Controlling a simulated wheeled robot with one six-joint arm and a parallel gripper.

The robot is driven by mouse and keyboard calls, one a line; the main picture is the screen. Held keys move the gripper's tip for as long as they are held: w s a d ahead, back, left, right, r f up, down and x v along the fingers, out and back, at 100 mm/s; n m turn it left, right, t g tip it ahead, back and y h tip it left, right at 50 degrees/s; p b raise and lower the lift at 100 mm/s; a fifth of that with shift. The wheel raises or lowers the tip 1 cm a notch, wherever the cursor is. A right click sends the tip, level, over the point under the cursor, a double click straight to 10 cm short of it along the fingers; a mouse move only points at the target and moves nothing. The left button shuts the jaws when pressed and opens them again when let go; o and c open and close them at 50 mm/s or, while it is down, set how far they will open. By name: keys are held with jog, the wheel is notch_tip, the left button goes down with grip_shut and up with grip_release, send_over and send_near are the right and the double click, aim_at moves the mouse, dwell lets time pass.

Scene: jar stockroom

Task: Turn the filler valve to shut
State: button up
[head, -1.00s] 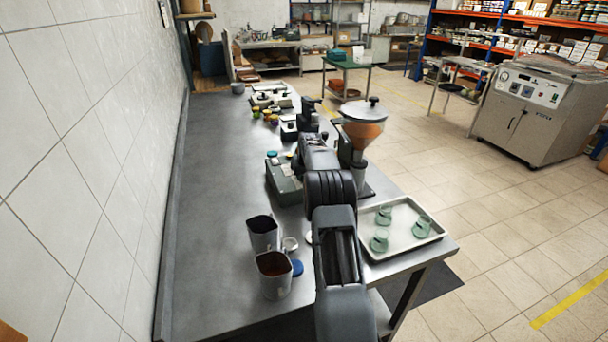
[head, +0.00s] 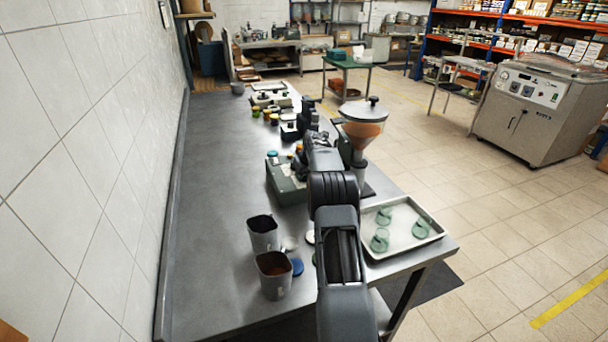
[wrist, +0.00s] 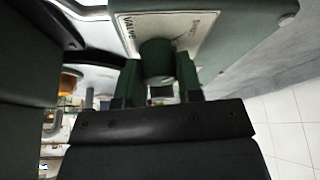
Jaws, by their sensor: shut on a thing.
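The filler's funnel hopper (head: 363,130), with orange-brown contents, stands at the right side of the steel bench. In the wrist view, a dark green round valve knob (wrist: 157,60) sits on a pale plate (wrist: 195,35) marked "VALVE", on a grey-green box. My gripper (wrist: 160,75) has one finger on each side of the knob and is shut on it. The knob's pointer and the end of its turn cannot be made out. In the head view my own arm hides the gripper and the knob.
A tray (head: 378,252) with green glass jars lies right of my arm. Two grey jugs (head: 273,275) and a blue lid (head: 297,267) stand to its left. A green box (head: 284,184) is close beside the arm. The bench's left side is clear.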

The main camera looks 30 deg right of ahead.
jog(key=o, duration=0.9)
jog(key=b+v, duration=0.1)
jog(key=v, duration=1.2)
jog(key=shift+r, duration=0.4)
jog(key=shift+s+a, duration=0.1)
jog(key=shift+s, duration=0.05)
